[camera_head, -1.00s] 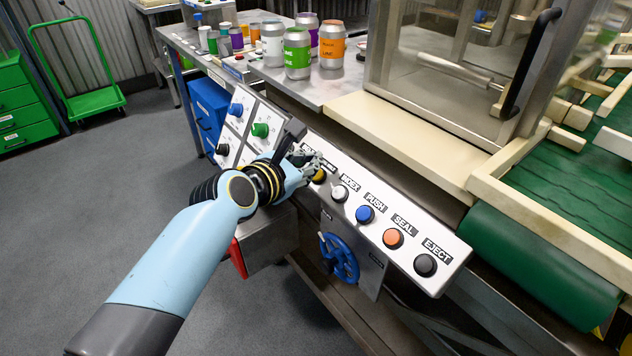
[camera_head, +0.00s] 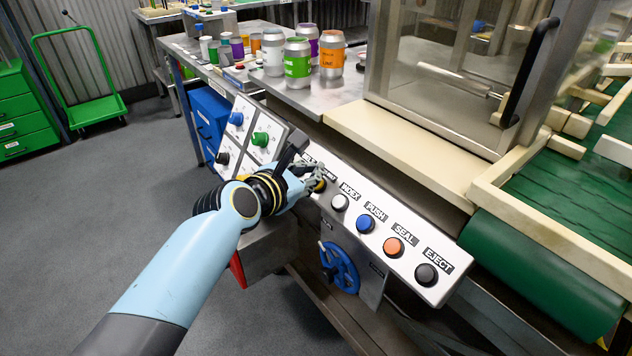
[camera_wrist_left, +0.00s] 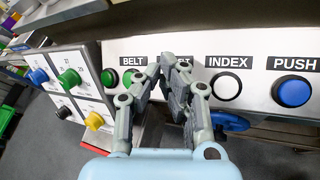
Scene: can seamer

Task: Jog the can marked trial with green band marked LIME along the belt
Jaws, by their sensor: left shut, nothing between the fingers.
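My left gripper (camera_head: 318,180) is shut and empty at the upper part of the white button panel (camera_head: 381,278). Its fingertips are at the yellow button (camera_head: 320,186), and I cannot tell whether they touch it. In the left wrist view the closed fingers (camera_wrist_left: 174,62) point at the panel between the BELT and INDEX labels and hide the button and most of the label there. A can with a green band (camera_head: 297,64) stands upright on the steel table, beside a can with an orange band (camera_head: 332,54). Their small print is hard to read. My right gripper is out of view.
The white INDEX button (camera_head: 340,202) and blue PUSH button (camera_head: 365,223) sit right of the gripper. A blue handwheel (camera_head: 342,268) is below. A guarded cabinet (camera_head: 455,85) and green belt (camera_head: 560,210) are at right. Knob panels (camera_head: 262,140) are at left.

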